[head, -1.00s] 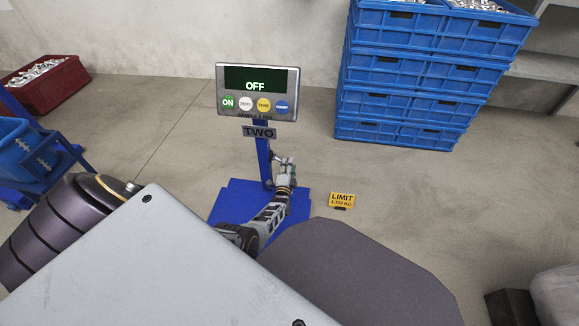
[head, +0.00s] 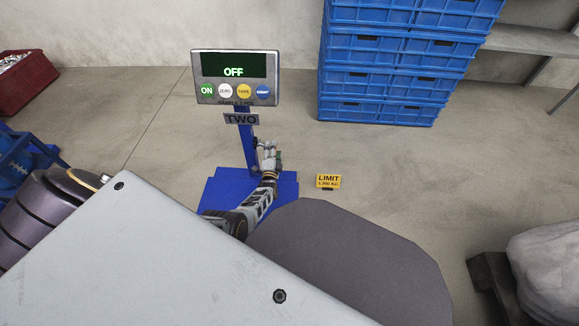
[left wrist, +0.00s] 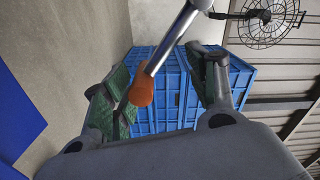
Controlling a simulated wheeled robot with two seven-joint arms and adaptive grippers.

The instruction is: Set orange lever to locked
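The orange lever grip (left wrist: 141,89) sits at the end of a bare metal rod in the left wrist view, between the two fingers of my left gripper (left wrist: 165,88) and nearer the left one. The fingers stand wide apart, with a clear gap to the right finger; I cannot tell whether the left finger touches the grip. In the head view my left gripper (head: 268,155) is beside the blue post of the scale (head: 236,78), just right of it. The orange grip cannot be made out there. The scale's display reads OFF. My right gripper is not in view.
Blue crates (head: 391,82) are stacked behind, to the right. A yellow LIMIT sign (head: 328,181) is on the floor right of the scale's blue base (head: 286,190). A red bin (head: 26,83) is at the far left. A wrapped sack (head: 545,262) is at the right.

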